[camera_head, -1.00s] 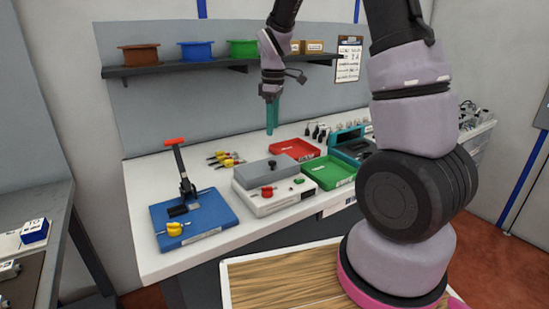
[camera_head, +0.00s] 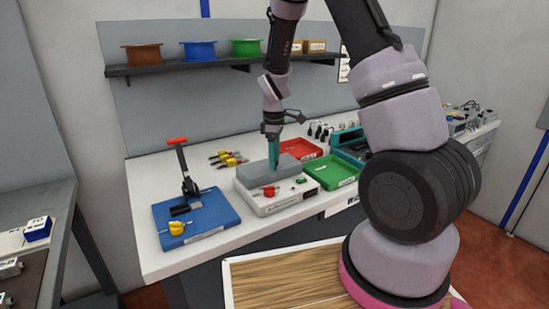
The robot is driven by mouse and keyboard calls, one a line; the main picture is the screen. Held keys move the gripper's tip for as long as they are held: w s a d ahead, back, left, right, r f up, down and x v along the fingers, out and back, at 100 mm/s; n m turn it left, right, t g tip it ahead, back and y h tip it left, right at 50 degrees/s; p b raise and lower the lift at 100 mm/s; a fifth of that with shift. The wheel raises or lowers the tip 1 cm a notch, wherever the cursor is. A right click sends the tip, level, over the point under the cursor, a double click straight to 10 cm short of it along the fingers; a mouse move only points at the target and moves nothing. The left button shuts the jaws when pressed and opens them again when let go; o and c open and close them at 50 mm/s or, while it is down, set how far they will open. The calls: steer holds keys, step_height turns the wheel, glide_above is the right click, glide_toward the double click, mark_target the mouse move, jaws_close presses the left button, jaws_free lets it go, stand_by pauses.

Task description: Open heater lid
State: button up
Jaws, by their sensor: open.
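The heater (camera_head: 280,205) is a white box with a red knob and a green button on its front, standing on the white workbench. Its grey lid (camera_head: 258,176) lies flat and shut on top. My gripper (camera_head: 273,165) has teal fingers pointing down. Its tips are at the back edge of the lid in the picture; I cannot tell whether they touch it. The gripper holds nothing that I can see. The lid's far side is partly hidden behind the fingers.
Left of the heater is a blue base (camera_head: 197,222) with an upright red-handled lever (camera_head: 178,141). Red (camera_head: 300,149) and green (camera_head: 331,172) trays lie to the right. Yellow-handled tools (camera_head: 228,158) lie behind. A shelf (camera_head: 150,68) with spools hangs above.

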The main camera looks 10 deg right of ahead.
jaws_close()
stand_by(1.4)
